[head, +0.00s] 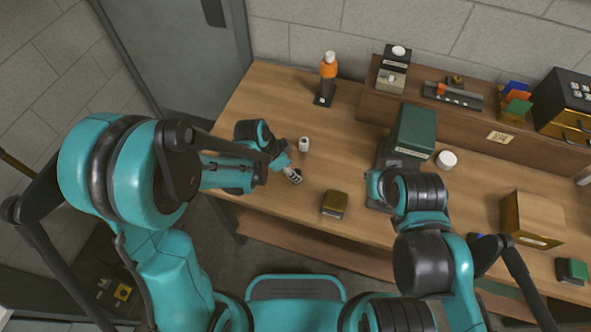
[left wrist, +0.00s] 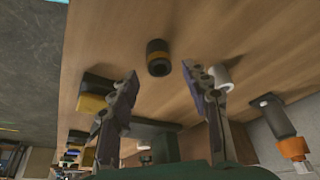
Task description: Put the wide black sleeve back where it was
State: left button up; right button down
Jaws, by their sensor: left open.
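A short, wide black sleeve with a copper-coloured band (left wrist: 158,57) stands on the wooden table in the left wrist view, ahead of and between my fingers. In the head view a small dark cylinder with pale marks (head: 296,178), apparently the same piece, is near the front edge. My left gripper (head: 288,160) is over the table beside it. Its fingers (left wrist: 165,88) are spread, with nothing between them. A white cylinder (head: 304,144) stands behind the sleeve; it also shows by the right finger in the left wrist view (left wrist: 223,78). My right gripper's fingers are hidden by its arm.
A green box (head: 414,131) and white round piece (head: 446,159) are near my right arm. A raised shelf (head: 480,125) runs along the back right.

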pick_arm(q)
jog(key=p+v, duration=0.2)
jog(key=v, duration=0.5)
jog(key=shift+r, duration=0.2)
jog(key=s+a+r+n+t+y, duration=0.4)
jog(key=s+a+r+n+t, duration=0.1)
jog(key=s+a+r+n, duration=0.5)
jog(key=a+r+n, duration=0.1)
jog(key=a+n, duration=0.1)
jog(key=a, duration=0.1)
jog(key=shift+a+r+n, duration=0.25)
jog(key=shift+a+n, duration=0.05)
jog(key=shift+a, duration=0.1)
jog(key=shift+f, duration=0.1)
notch_tip(320, 180, down, 5)
jog(key=b, duration=0.5)
